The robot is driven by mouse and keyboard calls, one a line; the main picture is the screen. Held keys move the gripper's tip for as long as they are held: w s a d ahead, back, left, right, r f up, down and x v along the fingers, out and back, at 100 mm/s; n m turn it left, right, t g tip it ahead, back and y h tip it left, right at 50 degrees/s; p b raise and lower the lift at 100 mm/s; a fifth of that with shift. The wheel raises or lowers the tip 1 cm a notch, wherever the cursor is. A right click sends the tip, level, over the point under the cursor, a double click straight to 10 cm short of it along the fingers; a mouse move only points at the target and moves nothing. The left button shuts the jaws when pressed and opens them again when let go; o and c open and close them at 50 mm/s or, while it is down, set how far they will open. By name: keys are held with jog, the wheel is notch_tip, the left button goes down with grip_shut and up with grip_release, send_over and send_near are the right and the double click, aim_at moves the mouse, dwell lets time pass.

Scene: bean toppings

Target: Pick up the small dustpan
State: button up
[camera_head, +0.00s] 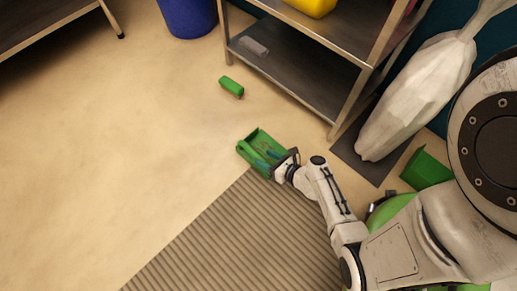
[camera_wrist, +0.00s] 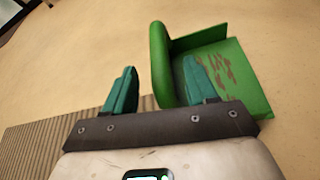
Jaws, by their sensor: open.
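The small green dustpan (camera_head: 256,139) lies on the floor at the edge of the striped mat, its pan worn with reddish-brown marks. In the wrist view, the dustpan (camera_wrist: 228,75) is up and to the right, with a thick rounded part along its left side. My gripper (camera_head: 266,160) is open at the dustpan. In the wrist view, the teal fingers of my gripper (camera_wrist: 160,66) stand on either side of the rounded part, the right one overlapping the pan. I cannot tell whether they touch it. My gripper hides part of the dustpan in the head view.
A small green block-like object (camera_head: 231,87) lies on the floor toward the metal shelf (camera_head: 300,82). A white bag (camera_head: 418,95) stands on a dark mat at right, with a green object (camera_head: 427,169) nearby. A blue bin (camera_head: 188,15) is at the back. Left floor is clear.

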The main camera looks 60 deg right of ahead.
aim_at(261, 156)
jog(key=b+x, duration=0.2)
jog(key=x, duration=0.3)
jog(key=shift+b, duration=0.3)
grip_shut()
